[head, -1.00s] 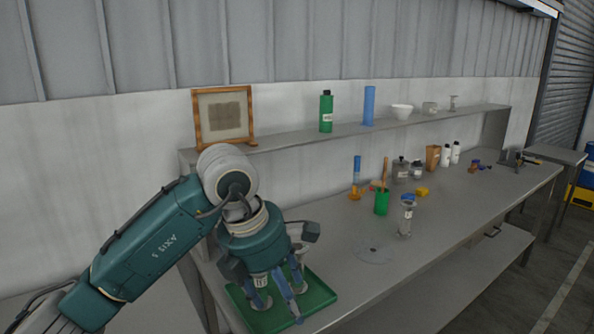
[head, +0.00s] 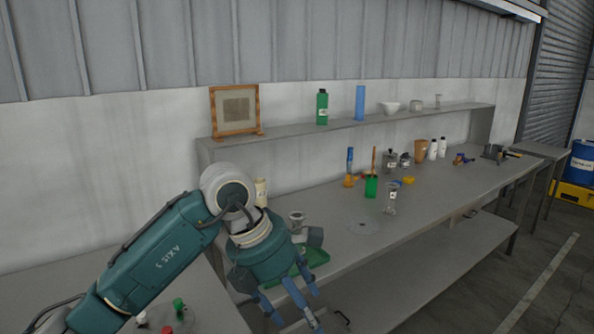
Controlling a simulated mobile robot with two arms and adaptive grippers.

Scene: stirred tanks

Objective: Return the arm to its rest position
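My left arm comes in from the left of the head view. Its gripper (head: 291,304) hangs low in front of the bench's near edge, fingers pointing down. The fingers look spread apart, with nothing visible between them. A green tray (head: 316,257) lies on the near end of the bench, partly hidden behind the gripper. A small grey-white vessel (head: 296,219) stands behind the gripper. My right gripper is not in the picture.
The long grey bench (head: 340,218) holds a green cup (head: 371,187), a glass jar (head: 391,200), a flat disc (head: 364,228) and several bottles. A shelf (head: 290,136) runs behind it, with a framed picture (head: 235,109). Small capped items (head: 178,306) stand at lower left.

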